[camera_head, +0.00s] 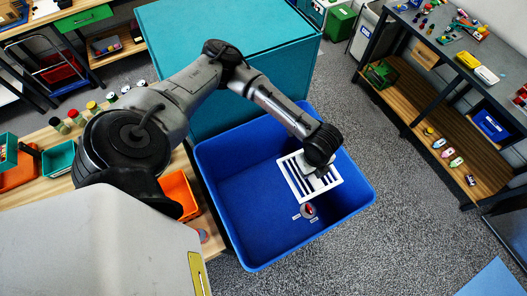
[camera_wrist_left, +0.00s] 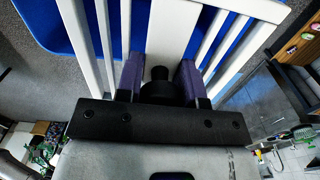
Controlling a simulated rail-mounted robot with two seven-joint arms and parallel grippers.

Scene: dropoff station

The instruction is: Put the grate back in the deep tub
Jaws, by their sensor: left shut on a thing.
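The white slatted grate (camera_head: 318,193) is over the right part of the deep blue tub (camera_head: 222,215), within its outline in the head view. My left gripper (camera_head: 319,170) comes down from above and is shut on it. In the left wrist view the purple fingers of my left gripper (camera_wrist_left: 160,76) sit on both sides of the grate's wide middle bar (camera_wrist_left: 165,30). Blue of the tub (camera_wrist_left: 42,25) shows behind the slats. I cannot tell whether the grate touches the tub floor. My right gripper is not in view.
A small red round thing with white parts (camera_head: 308,211) is in the tub near the grate. A teal box (camera_head: 240,50) stands behind the tub. A wooden bench with orange bins (camera_head: 178,193) is at the left. Shelves (camera_head: 400,100) stand right, with open floor between.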

